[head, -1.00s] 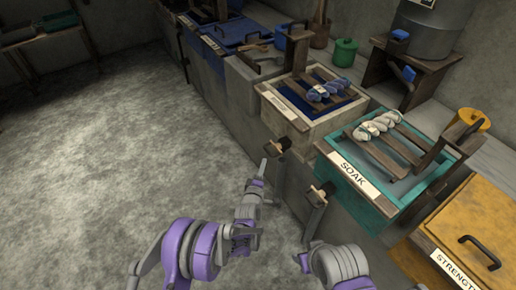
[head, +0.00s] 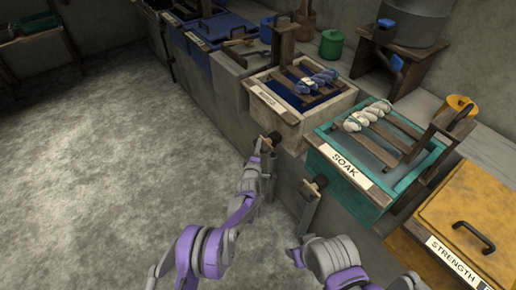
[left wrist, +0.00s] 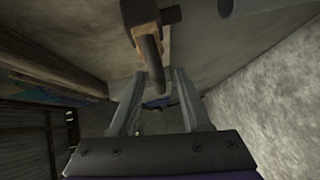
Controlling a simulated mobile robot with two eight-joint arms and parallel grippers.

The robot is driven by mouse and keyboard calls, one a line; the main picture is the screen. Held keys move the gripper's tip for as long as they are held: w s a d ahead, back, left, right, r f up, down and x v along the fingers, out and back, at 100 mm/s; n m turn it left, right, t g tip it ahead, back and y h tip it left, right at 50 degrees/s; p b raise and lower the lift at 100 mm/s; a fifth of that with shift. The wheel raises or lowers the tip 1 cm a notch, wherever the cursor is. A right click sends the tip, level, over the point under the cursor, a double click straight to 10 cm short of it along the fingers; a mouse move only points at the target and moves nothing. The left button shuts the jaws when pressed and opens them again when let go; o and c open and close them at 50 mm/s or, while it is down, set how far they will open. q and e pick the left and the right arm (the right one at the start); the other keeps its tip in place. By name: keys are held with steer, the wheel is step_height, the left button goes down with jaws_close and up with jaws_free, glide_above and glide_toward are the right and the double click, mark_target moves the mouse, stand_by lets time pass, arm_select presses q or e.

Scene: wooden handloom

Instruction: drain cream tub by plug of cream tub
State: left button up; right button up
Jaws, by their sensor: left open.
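The cream tub (head: 320,118) stands on the bench, with dark blue liquid inside and a twisted blue-and-white skein on its slats. The plug of the cream tub (head: 271,140) sticks out from the bench front below the tub, with a grey pipe under it. My left gripper (head: 264,148) is at this plug, its fingertips partly hard to make out. In the left wrist view the wooden plug (left wrist: 143,22) is just beyond the open fingers (left wrist: 157,77), with its handle end reaching between their tips.
The teal SOAK tub (head: 375,199) has its own plug (head: 316,185) to the right of the cream tub's. A yellow STRENGTH box (head: 480,215) is at far right. Blue tubs (head: 215,30) stand further back. The floor (head: 100,170) at left is clear.

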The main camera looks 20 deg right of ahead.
arm_select(q)
jaws_close()
stand_by(1.4)
